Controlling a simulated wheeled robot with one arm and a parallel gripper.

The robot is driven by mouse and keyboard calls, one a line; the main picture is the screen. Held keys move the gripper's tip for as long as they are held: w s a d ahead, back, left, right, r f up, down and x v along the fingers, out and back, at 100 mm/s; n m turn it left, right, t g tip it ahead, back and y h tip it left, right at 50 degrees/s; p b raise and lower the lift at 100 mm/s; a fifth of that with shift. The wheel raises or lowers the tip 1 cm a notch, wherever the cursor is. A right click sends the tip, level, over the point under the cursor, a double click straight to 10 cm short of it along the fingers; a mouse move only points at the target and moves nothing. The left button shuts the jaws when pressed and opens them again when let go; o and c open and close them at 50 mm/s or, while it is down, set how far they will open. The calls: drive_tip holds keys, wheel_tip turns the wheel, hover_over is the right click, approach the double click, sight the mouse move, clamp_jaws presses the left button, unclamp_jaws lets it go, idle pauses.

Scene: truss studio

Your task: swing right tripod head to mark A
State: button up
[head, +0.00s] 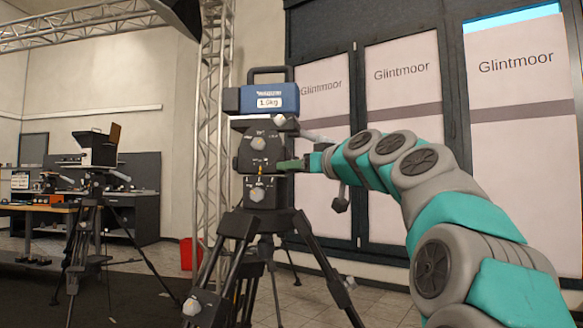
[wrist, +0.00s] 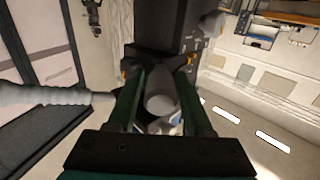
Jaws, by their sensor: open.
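The right tripod (head: 262,232) stands in the middle of the head view. Its dark head (head: 258,148) has grey knobs, white scale marks and small orange marks at the seam between its upper and lower blocks. A blue box (head: 268,98) labelled 1.0kg sits on top. My gripper (head: 290,165) reaches in from the right at seam height, at the head's right side. In the wrist view my gripper (wrist: 162,80) is open, with a grey rounded knob (wrist: 161,104) showing between the fingers. I cannot tell whether they touch it. Mark A's letter is not readable.
A grey ribbed bar (wrist: 55,95) lies left of the fingers in the wrist view. A second tripod (head: 88,225) and a workbench (head: 38,212) stand at the left. A truss (head: 208,130) rises behind the right tripod. A red bin (head: 190,253) is on the floor.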

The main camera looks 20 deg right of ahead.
drive_tip(key=shift+w+a, duration=0.1)
drive_tip(key=shift+w, duration=0.6)
drive_tip(key=shift+c, duration=0.3)
clamp_jaws()
idle(0.7)
